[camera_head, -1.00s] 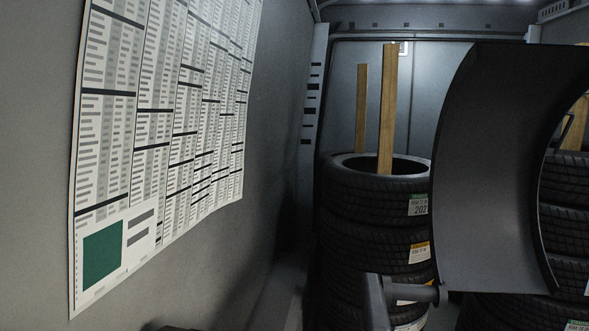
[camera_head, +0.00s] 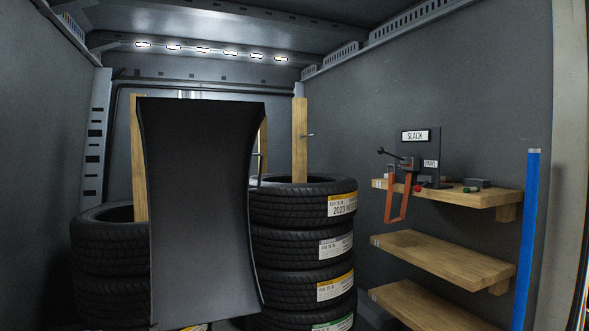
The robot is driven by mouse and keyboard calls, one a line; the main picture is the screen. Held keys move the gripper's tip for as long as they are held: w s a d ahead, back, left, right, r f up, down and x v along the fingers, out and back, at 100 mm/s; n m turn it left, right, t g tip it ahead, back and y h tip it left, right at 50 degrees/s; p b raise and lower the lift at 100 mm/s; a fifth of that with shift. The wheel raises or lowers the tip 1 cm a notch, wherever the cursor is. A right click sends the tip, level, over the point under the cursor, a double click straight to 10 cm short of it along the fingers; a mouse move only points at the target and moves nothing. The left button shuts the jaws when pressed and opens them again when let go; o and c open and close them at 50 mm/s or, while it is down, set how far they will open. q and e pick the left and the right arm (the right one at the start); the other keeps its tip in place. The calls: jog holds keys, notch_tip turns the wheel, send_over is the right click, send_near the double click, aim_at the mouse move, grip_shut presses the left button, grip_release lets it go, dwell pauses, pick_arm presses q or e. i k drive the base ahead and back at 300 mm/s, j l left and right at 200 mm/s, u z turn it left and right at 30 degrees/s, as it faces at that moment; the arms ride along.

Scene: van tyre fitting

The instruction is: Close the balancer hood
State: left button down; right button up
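The balancer hood (camera_head: 203,205) is a dark grey curved panel. It stands upright and raised left of the middle, in front of the tyre stacks. Its lower end runs down near the bottom edge of the picture, where a small yellowish strip shows beneath it. The balancer body and the hood's pivot are not clearly visible. Neither of my grippers is in view.
Tyre stacks stand behind the hood, left (camera_head: 105,255) and right (camera_head: 303,250), with upright wooden posts (camera_head: 299,140). A blue upright post (camera_head: 527,235) stands at far right.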

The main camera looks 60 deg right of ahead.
aim_at(198, 153)
jog(key=l, duration=1.1)
jog(key=k+l, duration=0.1)
jog(key=l, duration=1)
